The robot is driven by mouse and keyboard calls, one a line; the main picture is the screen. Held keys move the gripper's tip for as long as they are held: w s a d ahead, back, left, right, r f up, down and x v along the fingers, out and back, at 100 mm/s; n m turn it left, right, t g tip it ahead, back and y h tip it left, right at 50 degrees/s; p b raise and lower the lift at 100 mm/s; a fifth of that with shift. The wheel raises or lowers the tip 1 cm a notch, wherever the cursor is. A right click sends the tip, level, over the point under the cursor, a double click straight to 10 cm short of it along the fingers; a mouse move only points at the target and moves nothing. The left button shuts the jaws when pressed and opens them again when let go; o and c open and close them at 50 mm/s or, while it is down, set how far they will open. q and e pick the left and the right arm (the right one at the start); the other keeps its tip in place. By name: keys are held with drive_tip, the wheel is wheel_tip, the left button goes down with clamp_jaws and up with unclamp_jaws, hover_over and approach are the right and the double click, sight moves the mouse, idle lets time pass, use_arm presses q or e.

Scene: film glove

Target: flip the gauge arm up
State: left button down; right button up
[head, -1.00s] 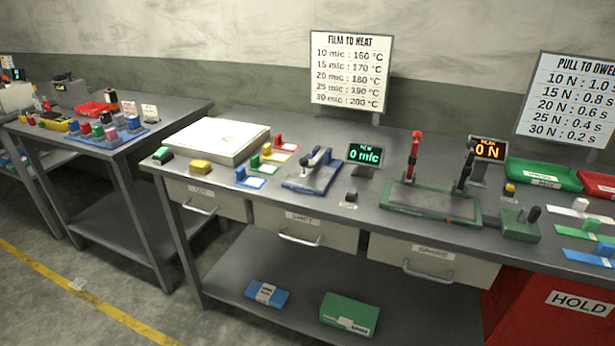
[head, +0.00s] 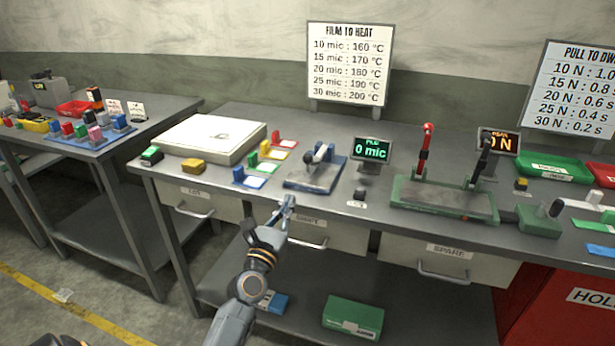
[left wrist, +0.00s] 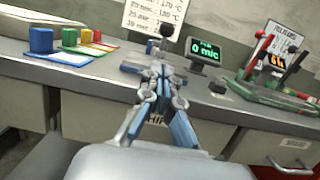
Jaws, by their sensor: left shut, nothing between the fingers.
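The gauge (head: 316,172) is a blue base with a grey arm and a dark round knob, on the bench left of a small display (head: 371,150) reading "0 mic". Its arm looks lowered along the base. My left gripper (head: 289,202) is shut and empty, in front of the bench edge just below the gauge, apart from it. In the left wrist view the closed fingers (left wrist: 158,72) partly hide the gauge, whose dark knob (left wrist: 167,31) shows beyond them. My right gripper is not in view.
A white plate (head: 210,138) and coloured blocks on cards (head: 250,180) stand left of the gauge. A green device (head: 445,197) with red and black levers stands to the right. A small dark button (head: 359,194) sits at the bench's front. Drawers (head: 318,233) lie below the edge.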

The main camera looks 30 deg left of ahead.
use_arm(q)
drive_tip(key=shift+r, duration=0.2)
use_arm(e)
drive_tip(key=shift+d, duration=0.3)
use_arm(q)
drive_tip(key=x, duration=0.9)
drive_tip(key=shift+w+a+p, duration=0.1)
drive_tip(key=shift+p, duration=0.3)
drive_tip(key=shift+w+a+r, duration=0.1)
drive_tip(key=shift+w, duration=0.25)
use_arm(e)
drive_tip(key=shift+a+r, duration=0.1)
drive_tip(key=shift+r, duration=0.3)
